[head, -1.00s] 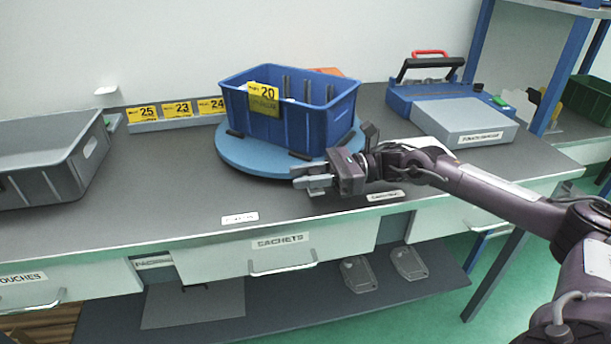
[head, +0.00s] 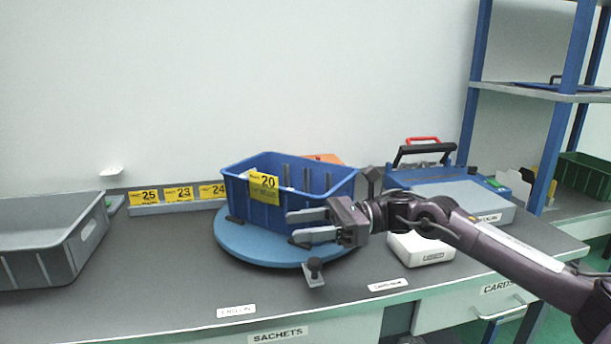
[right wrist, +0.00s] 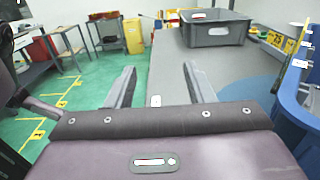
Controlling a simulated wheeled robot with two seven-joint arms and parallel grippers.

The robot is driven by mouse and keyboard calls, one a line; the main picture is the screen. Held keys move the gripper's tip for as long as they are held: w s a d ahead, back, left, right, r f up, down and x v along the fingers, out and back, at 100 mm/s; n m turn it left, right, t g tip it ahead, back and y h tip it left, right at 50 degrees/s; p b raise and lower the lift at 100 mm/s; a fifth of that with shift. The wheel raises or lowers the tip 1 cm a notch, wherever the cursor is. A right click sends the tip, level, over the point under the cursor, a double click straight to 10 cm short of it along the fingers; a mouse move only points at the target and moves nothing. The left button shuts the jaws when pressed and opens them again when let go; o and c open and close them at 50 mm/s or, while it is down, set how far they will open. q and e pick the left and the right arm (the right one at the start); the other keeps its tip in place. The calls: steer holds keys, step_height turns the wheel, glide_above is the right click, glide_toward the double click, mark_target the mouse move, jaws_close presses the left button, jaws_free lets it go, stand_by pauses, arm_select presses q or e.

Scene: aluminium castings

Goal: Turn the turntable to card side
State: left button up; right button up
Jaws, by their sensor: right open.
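The round blue turntable (head: 262,246) lies on the grey bench and carries a blue bin (head: 240,200) with a yellow label 20. A small grey bracket with a dark knob (head: 314,272) shows at the turntable's front edge. My right gripper (head: 290,226) is open and empty, in front of the bin's right part in the head view, fingers pointing left. In the right wrist view the fingers (right wrist: 160,88) are apart with nothing between them, and the turntable (right wrist: 252,88) and the bin's wall (right wrist: 296,95) lie to their right. My left gripper is not in view.
A grey bin (head: 50,240) stands at the left of the bench. Yellow cards (head: 178,195) stand along the back. A white box (head: 420,250) and a blue case (head: 400,178) are at the right. The bench front is mostly clear.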

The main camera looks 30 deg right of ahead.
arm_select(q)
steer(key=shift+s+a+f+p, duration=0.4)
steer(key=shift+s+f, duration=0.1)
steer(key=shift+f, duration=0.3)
arm_select(e)
step_height(320, 180, up, 11)
steer(key=shift+c, duration=0.2)
